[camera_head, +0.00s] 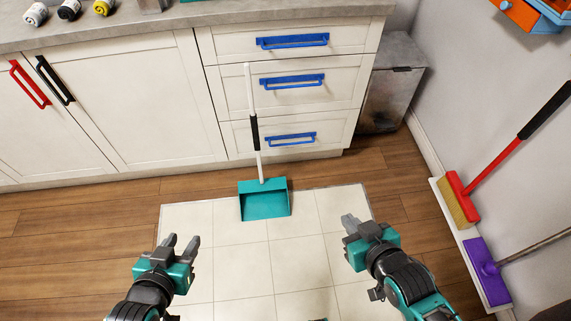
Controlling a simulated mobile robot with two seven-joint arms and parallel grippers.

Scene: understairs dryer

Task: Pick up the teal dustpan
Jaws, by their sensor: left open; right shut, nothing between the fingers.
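The teal dustpan (264,205) stands on the tiled floor patch in front of the drawers. Its long white handle with a black grip (254,133) rises upright before the drawer fronts. My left gripper (182,244) is open and empty, nearer to me and to the left of the dustpan. My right gripper (350,222) is shut with nothing in it, to the right of the dustpan and apart from it.
White cabinets (120,100) and drawers with blue handles (292,139) stand behind the dustpan. A metal bin (388,90) is right of them. A red broom (459,197) and a purple broom (485,270) lean by the right wall. The tiles (240,270) between my grippers are clear.

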